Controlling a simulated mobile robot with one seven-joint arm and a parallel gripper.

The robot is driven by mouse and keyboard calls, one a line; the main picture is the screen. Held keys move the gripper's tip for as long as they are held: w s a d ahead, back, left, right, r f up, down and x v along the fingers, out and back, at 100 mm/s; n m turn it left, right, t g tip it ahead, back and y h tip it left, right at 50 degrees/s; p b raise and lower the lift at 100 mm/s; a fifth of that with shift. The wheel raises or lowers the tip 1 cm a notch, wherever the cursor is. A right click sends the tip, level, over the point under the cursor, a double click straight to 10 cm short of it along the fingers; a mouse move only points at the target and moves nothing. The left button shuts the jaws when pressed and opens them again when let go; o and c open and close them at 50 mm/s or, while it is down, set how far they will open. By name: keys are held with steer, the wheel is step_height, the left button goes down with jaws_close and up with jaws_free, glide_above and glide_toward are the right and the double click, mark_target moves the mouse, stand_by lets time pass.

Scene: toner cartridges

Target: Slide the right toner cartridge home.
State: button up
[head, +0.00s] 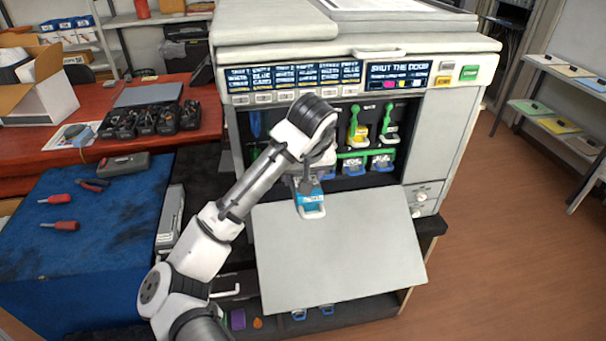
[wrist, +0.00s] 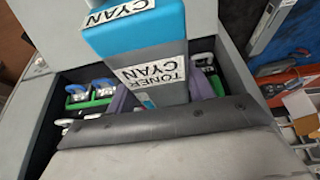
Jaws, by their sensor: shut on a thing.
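A cyan toner cartridge (head: 311,203) with a pale end is at the front of the printer's bay, above the lowered door. In the wrist view the cartridge (wrist: 138,35) is large, with white labels reading CYAN and TONER CYAN. My gripper (head: 308,182) is shut on it; in the wrist view its purple-grey fingers (wrist: 158,95) flank the cartridge. The bay (head: 338,120) is open and dark inside. A yellow cartridge (head: 357,133) and another with a green lever (head: 389,122) stand in its right part. My arm hides the middle slots.
The printer's door (head: 340,250) lies folded down in front of the bay. The display (head: 398,75) reads SHUT THE DOOR. Blue-and-white parts (head: 381,160) sit low in the bay. A blue mat (head: 90,225) with screwdrivers and pliers is at left.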

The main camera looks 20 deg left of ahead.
steer(key=o, duration=1.7)
steer(key=shift+s, duration=0.1)
steer(key=shift+s+d+r+p, duration=0.15)
steer(key=shift+s+d+p, duration=0.55)
steer(key=shift+s, duration=0.35)
steer(key=shift+s+d, duration=0.45)
steer(key=shift+s, duration=0.1)
steer(key=shift+s+d+v, duration=0.1)
steer(key=shift+s+v, duration=0.1)
steer(key=shift+v, duration=1.75)
steer(key=shift+s+d+v, duration=0.15)
steer(key=shift+s+v, duration=0.05)
steer(key=shift+v, duration=1.75)
